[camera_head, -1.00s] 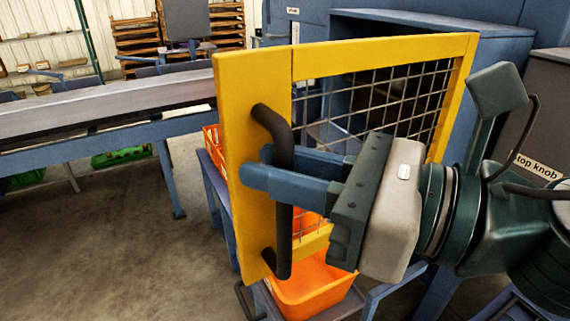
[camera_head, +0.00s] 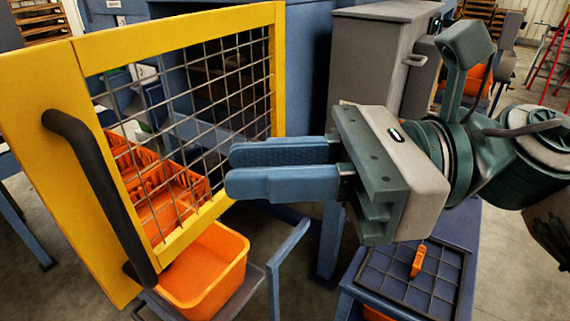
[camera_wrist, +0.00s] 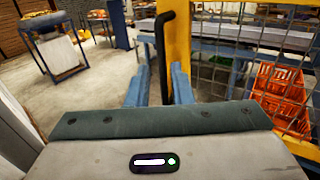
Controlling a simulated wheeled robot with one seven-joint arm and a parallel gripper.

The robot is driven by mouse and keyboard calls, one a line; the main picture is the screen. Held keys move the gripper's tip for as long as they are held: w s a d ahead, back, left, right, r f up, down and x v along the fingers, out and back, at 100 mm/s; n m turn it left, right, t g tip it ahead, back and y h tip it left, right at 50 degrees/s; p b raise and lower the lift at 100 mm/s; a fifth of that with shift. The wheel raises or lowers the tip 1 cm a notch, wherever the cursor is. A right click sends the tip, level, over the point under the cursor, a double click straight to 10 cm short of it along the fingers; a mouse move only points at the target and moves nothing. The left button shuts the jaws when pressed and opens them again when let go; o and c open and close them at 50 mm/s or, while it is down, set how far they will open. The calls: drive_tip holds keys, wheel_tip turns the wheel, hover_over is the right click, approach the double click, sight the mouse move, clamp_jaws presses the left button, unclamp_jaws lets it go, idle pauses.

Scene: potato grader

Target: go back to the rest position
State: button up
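My gripper (camera_head: 232,170) is in the middle of the head view, its two blue fingers pointing left. In the wrist view the fingers (camera_wrist: 158,88) stand apart with nothing between them, so it is open and empty. The yellow mesh door (camera_head: 180,19) stands open on the left of the head view. Its black handle (camera_head: 95,180) is well to the left of the fingertips and apart from them. In the wrist view the handle (camera_wrist: 163,50) shows beyond the fingers.
An orange bin (camera_head: 215,262) stands below the door, and orange crates (camera_head: 175,190) show through its mesh. A dark gridded tray (camera_head: 440,290) with a small orange item (camera_head: 418,260) lies below my arm. A grey cabinet (camera_head: 375,60) stands behind. Free floor shows in the wrist view (camera_wrist: 85,90).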

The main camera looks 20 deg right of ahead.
drive_tip(key=shift+s+d, duration=0.15)
drive_tip(key=shift+d, duration=0.45)
